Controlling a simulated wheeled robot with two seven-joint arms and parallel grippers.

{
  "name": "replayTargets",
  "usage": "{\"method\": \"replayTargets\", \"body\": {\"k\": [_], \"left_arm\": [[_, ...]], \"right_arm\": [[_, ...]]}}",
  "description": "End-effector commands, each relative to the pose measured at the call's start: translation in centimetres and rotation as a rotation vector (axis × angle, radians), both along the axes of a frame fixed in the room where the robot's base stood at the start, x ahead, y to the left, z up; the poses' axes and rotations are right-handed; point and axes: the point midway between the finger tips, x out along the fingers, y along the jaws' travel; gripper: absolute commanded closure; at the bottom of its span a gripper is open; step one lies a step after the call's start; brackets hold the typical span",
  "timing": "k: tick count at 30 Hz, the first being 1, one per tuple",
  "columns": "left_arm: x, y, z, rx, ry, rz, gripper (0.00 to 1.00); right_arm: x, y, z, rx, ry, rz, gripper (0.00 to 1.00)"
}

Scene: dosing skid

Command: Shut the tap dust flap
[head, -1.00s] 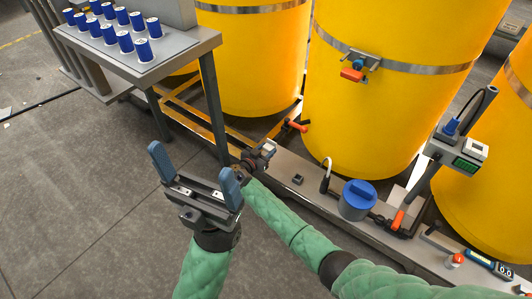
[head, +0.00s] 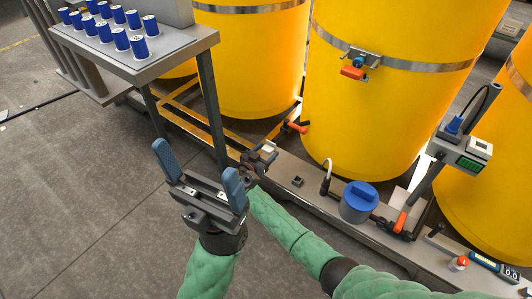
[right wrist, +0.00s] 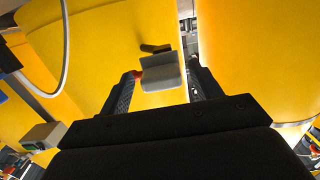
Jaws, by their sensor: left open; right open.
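A grey flat plate (right wrist: 163,73), which looks like the tap dust flap, shows in the right wrist view in front of a yellow tank. A short black lever lies just above it and a red-orange part shows at its left edge. My right gripper (right wrist: 161,84) is open, with a finger on either side of the plate; I cannot tell whether they touch it. In the head view my right gripper (head: 259,158) is low beside the skid, near an orange-handled tap (head: 294,127). My left gripper (head: 200,172) is open and empty over the floor.
Another orange-handled valve (head: 353,72) sits high on the middle yellow tank (head: 385,115). A blue-lidded pot (head: 358,200) and a post-mounted meter (head: 462,155) stand on the skid. A bench (head: 165,60) with several blue cups is at upper left.

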Motion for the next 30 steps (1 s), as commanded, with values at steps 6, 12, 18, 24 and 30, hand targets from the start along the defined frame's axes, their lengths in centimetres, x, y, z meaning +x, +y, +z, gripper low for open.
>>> {"method": "replayTargets", "body": {"k": [6, 12, 18, 24, 30], "left_arm": [[0.0, 0.0, 0.1, 0.003, -0.001, -0.003, 0.11], [0.0, 0.1, 0.6, 0.003, -0.005, 0.005, 0.11], [0.0, 0.2, 0.9, -0.002, -0.005, 0.017, 0.11], [0.0, 0.2, 0.9, -0.002, -0.002, 0.023, 0.11], [0.0, 0.3, 0.7, 0.003, -0.001, 0.023, 0.11]], "right_arm": [[-0.7, 0.6, 0.1, 0.001, 0.000, 0.001, 0.36], [-2.9, 2.1, 0.3, 0.002, 0.001, 0.002, 0.36], [-5.3, 3.9, 0.5, 0.001, 0.002, 0.001, 0.36], [-6.3, 4.6, 0.6, -0.001, 0.001, 0.000, 0.36], [-6.3, 4.5, 0.6, -0.001, 0.001, -0.001, 0.36]]}}
